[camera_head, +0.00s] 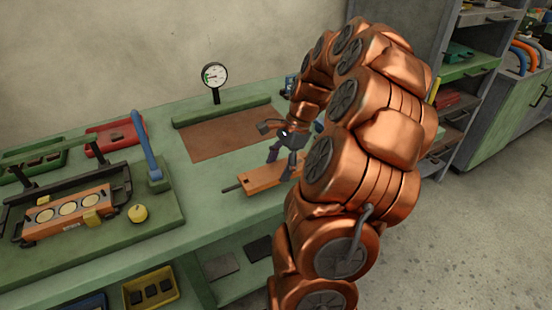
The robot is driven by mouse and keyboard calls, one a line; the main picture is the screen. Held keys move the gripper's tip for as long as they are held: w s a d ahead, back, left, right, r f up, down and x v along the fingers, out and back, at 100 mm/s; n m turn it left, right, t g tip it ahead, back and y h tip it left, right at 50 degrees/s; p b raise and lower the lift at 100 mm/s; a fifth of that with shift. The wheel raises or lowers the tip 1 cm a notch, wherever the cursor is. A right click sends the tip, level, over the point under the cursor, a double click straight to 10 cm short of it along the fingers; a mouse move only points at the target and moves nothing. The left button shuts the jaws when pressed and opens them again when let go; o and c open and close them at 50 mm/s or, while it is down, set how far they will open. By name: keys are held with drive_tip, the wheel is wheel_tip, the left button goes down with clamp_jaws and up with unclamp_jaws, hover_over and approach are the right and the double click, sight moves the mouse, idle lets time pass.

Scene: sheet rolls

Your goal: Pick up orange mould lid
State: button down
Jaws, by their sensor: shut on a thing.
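The orange mould lid (262,178) is a flat orange plate with a dark rod sticking out at its left end. It shows at the middle of the green workbench, near the front edge. My gripper (283,168) is over its right part, fingers pointing down, and is shut on the lid. I cannot tell whether the lid touches the bench or is slightly above it. The lid's right end is hidden behind my copper-coloured arm.
An orange mould (68,210) with round pale discs sits in a fixture with a blue lever (146,146) at left. A yellow knob (138,213) is beside it. A dial gauge (215,77) stands behind a brown mat (220,134). Shelves (468,70) are at right.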

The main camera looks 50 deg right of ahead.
drive_tip(key=s+a, duration=0.4)
drive_tip(key=s, duration=0.2)
drive_tip(key=shift+s+a+r+b, duration=0.2)
drive_tip(key=shift+r+b, duration=0.25)
idle(0.4)
